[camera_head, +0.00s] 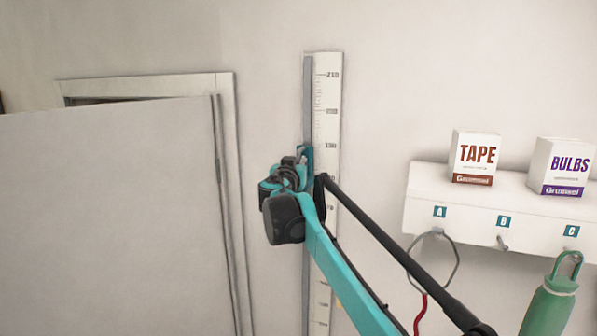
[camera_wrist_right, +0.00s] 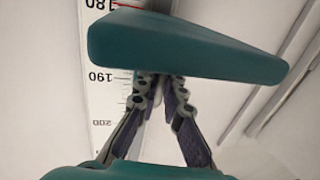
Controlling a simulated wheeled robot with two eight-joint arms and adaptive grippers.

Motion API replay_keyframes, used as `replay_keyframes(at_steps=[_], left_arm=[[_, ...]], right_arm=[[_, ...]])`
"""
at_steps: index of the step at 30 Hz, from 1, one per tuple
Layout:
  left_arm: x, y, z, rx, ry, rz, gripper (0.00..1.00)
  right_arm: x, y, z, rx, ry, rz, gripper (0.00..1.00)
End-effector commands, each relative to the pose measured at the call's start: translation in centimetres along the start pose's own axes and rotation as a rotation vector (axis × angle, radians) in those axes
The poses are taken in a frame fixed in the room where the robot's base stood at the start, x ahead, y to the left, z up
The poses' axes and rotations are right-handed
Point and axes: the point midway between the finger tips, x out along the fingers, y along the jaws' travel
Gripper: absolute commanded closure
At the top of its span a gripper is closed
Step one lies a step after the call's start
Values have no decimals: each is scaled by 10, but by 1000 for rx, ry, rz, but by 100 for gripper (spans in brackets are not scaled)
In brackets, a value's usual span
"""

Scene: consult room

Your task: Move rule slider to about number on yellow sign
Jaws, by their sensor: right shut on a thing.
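The white wall rule (camera_head: 327,90) stands upright with black numbers rising to 210 near its top. Its teal slider (camera_head: 307,158) sits in the upper part, mostly hidden behind my right gripper (camera_head: 300,165). In the right wrist view the slider (camera_wrist_right: 185,45) is a wide teal block, and my right gripper (camera_wrist_right: 160,88) is shut on its narrow stem. The rule (camera_wrist_right: 104,100) appears upside down there, with 180, 190 and 200 readable. A thin red line shows near 180. A small yellow patch (camera_head: 338,303) shows beside my arm; no number is readable. My left gripper is out of view.
A white hook shelf (camera_head: 470,205) at right carries a TAPE box (camera_head: 475,158) and a BULBS box (camera_head: 562,165). A green bottle (camera_head: 549,305) hangs under C. A door (camera_head: 110,210) and its frame are at left. The wall above is clear.

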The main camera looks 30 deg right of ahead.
Motion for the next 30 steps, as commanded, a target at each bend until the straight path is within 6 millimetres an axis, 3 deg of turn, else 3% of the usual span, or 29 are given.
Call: replay_keyframes(at_steps=[11, 14, 15, 25, 30], left_arm=[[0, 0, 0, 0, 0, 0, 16], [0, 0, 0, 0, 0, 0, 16], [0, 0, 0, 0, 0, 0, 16], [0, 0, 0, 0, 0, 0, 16], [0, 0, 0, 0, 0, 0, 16]], right_arm=[[0, 0, -3, -1, 1, 0, 100], [0, 0, -3, -1, 0, 0, 74], [0, 0, -3, -1, 0, 0, 70], [-3, 0, -2, 0, 0, -1, 70], [-27, 0, -3, 0, 0, -2, 70]])
